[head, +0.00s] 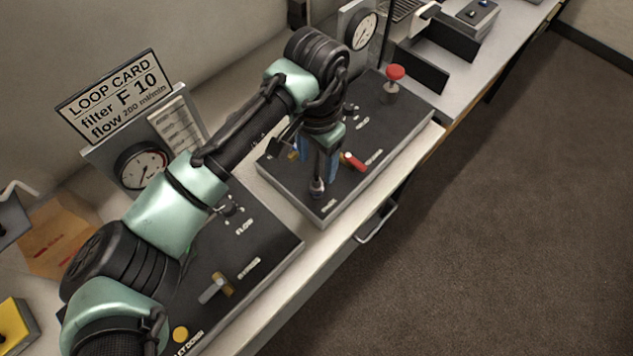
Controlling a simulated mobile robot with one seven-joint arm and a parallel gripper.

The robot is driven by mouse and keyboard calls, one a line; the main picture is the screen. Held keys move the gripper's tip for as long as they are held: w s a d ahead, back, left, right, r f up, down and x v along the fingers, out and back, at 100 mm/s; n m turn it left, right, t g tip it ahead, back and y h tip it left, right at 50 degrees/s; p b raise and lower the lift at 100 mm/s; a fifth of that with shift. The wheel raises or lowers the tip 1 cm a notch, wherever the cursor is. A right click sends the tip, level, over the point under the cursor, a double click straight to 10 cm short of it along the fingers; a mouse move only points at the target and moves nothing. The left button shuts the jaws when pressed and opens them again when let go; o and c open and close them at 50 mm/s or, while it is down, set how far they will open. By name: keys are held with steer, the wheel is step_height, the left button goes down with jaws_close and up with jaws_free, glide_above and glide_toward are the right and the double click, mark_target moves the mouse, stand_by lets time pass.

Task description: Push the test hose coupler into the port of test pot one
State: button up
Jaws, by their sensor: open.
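My gripper (318,163) points down over the far dark panel (400,125), with blue fingers spread apart. Between and below the fingers, near the panel's front-left corner, is a small upright fitting (317,187) with a dark stem above it. I cannot tell whether this is the test hose coupler, or whether the fingers touch it. Neither test pot one nor its port can be made out with certainty. My arm and gripper hide part of the panel.
A red-handled valve (353,161) is close right of the gripper. A red mushroom knob (395,73) stands farther back. The near panel carries a grey-handled valve (214,288) and yellow button (180,334). A drawer handle (376,222) sticks out in front. The floor is clear.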

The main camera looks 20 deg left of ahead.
mark_target(317, 179)
steer(key=shift+f+b, duration=3.05)
steer(key=shift+f, duration=1.35)
steer(key=shift+p, duration=0.6)
steer(key=shift+c, duration=0.3)
jaws_close()
steer(key=shift+r, duration=0.1)
steer(key=shift+r+p, duration=2.95)
steer(key=shift+p, duration=0.2)
steer(key=shift+d, duration=0.1)
